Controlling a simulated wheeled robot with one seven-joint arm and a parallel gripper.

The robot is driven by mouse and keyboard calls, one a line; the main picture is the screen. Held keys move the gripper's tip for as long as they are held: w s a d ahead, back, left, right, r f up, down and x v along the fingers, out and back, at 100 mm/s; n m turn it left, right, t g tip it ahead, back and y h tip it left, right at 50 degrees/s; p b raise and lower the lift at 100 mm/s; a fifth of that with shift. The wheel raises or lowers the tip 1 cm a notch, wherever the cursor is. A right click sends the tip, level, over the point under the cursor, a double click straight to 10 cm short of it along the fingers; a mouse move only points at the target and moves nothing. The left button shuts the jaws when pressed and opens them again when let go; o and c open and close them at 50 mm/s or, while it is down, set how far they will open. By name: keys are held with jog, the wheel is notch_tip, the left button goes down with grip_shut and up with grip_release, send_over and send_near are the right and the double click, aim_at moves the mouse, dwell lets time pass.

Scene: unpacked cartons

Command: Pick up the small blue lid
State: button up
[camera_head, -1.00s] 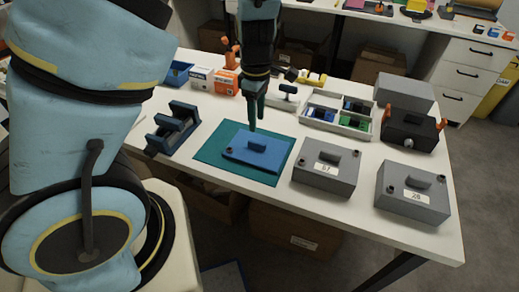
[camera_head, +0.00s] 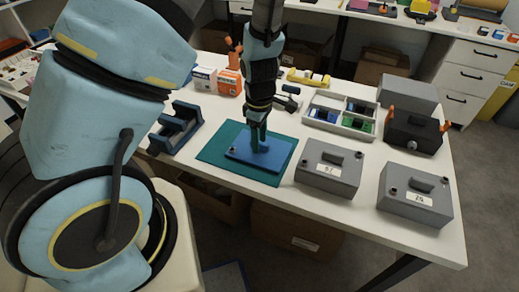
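The small blue lid (camera_head: 274,156) is a flat blue plate with a raised handle in its middle. It lies flat on a teal mat (camera_head: 218,161) on the white table. My gripper (camera_head: 259,146) points straight down with its fingertips at the lid's handle, and they hide most of that handle. The view is too small to tell whether the fingers are closed on the handle. The lid looks level and still rests on the mat.
Right of the mat stand two grey lidded boxes (camera_head: 330,170) (camera_head: 415,195). Behind are a divided tray (camera_head: 338,125) and a black box with orange handles (camera_head: 414,133). A dark blue holder (camera_head: 176,130) stands left.

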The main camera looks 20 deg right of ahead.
grip_shut()
jog(key=shift+r, duration=0.15)
dwell(0.5)
notch_tip(320, 180, up, 10)
jog(key=shift+p, duration=0.3)
